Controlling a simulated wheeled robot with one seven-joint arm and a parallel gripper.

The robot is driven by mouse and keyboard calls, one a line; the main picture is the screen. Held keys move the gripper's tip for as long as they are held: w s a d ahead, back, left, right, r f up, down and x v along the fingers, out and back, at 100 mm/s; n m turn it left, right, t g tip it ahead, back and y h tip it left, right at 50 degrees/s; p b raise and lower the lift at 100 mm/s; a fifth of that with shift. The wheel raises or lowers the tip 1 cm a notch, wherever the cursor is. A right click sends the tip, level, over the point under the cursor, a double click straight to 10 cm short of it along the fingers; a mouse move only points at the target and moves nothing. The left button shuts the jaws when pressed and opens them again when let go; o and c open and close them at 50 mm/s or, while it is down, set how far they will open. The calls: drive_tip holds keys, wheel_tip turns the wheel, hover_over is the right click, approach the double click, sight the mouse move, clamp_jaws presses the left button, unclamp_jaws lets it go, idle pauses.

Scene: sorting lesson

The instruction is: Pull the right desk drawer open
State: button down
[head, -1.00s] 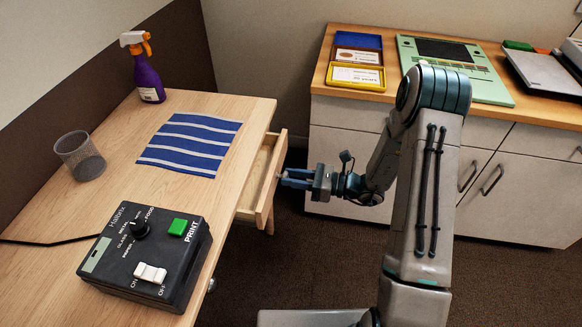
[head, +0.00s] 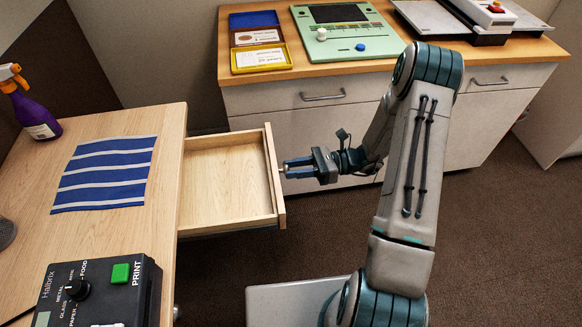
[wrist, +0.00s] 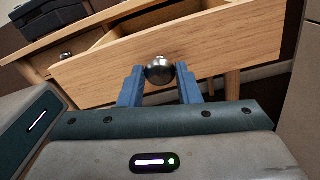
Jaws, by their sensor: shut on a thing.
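The right desk drawer (head: 228,183) stands pulled well out from the wooden desk, and its bare inside is empty where I see it. Its front panel also shows in the wrist view (wrist: 220,40). A round metal knob (wrist: 159,70) sits on that panel between the blue fingers of my gripper. My gripper (head: 284,169) is shut on the knob, at the outer side of the drawer front. In the head view the knob is mostly hidden by the fingers.
On the desk (head: 165,150) lie a blue striped cloth (head: 105,172) and a dark control box (head: 100,290), with a purple spray bottle (head: 35,115) behind. A cabinet (head: 300,125) with trays and devices stands at the back. Carpet (head: 480,230) is clear at right.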

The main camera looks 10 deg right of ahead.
drive_tip(key=c, duration=1.1)
unclamp_jaws()
drive_tip(key=shift+o, duration=0.2)
drive_tip(key=d, duration=1.4)
drive_tip(key=shift+w, duration=0.3)
drive_tip(key=s+a+r+n+t+h+p, duration=0.1)
drive_tip(key=s+r+n+h+p, duration=0.3)
drive_tip(key=r, duration=0.7)
drive_tip(key=s+a+r+n+t+h+p, duration=0.1)
drive_tip(key=s+a+r+n+h+p, duration=0.2)
drive_tip(key=r, duration=0.8)
drive_tip(key=s+a+r+n+t+h+p, duration=0.1)
drive_tip(key=s+a+r+n+h+p, duration=0.1)
drive_tip(key=s+r+n+h+p, duration=0.5)
wheel_tip(320, 180, up, 4)
drive_tip(key=s+n+h, duration=0.2)
drive_tip(key=n+h, duration=0.2)
drive_tip(key=n, duration=0.1)
drive_tip(key=shift+s+r+n+t, duration=0.25)
drive_tip(key=shift+s+n+t, duration=0.15)
